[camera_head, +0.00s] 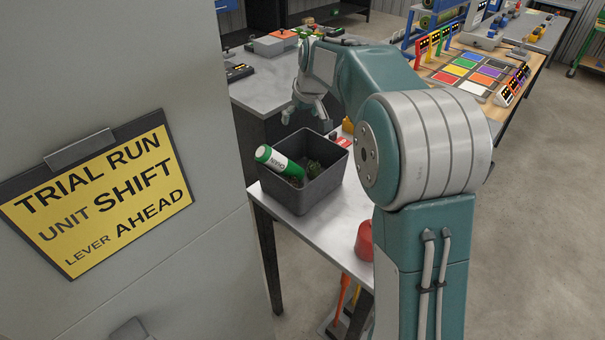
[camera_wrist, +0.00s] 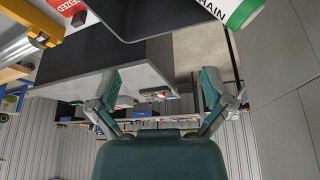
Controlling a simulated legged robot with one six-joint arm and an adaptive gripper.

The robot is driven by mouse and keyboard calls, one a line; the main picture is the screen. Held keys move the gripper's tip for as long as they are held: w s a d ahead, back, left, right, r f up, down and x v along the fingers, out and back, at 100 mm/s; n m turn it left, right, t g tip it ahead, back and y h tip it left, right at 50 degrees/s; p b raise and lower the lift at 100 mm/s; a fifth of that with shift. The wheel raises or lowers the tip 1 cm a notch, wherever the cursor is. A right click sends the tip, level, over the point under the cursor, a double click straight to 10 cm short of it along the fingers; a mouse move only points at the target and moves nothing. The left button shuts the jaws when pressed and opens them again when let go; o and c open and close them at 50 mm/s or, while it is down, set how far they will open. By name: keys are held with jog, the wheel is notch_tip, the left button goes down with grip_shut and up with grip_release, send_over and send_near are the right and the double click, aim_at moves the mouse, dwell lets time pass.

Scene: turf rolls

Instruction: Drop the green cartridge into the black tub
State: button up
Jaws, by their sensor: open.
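The green cartridge (camera_head: 278,162), with a white label band, lies tilted in the black tub (camera_head: 313,195). Its upper end sticks out over the tub's left rim and its lower end is inside. The tub stands on a grey-topped table. My gripper (camera_head: 309,108) is above and behind the tub's far rim, apart from the cartridge. In the wrist view my gripper (camera_wrist: 160,88) is open with nothing between its fingers. That view also shows part of the cartridge (camera_wrist: 238,12) at the top edge and the tub's dark wall (camera_wrist: 115,45).
A red rounded object (camera_head: 364,242) sits on the table's front right. A grey cabinet with a yellow sign (camera_head: 100,195) fills the left. A grey bench (camera_head: 270,90) stands behind the tub.

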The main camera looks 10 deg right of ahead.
jog(key=v, duration=1.1)
jog(key=shift+s+r, duration=0.15)
jog(key=shift+r, duration=0.25)
jog(key=s+a+m, duration=0.1)
jog(key=s+m, duration=0.1)
jog(key=s, duration=1.6)
jog(key=s+f+m+t+h, duration=0.1)
jog(key=s+f, duration=0.8)
jog(key=s, duration=0.6)
jog(key=shift+f, duration=0.4)
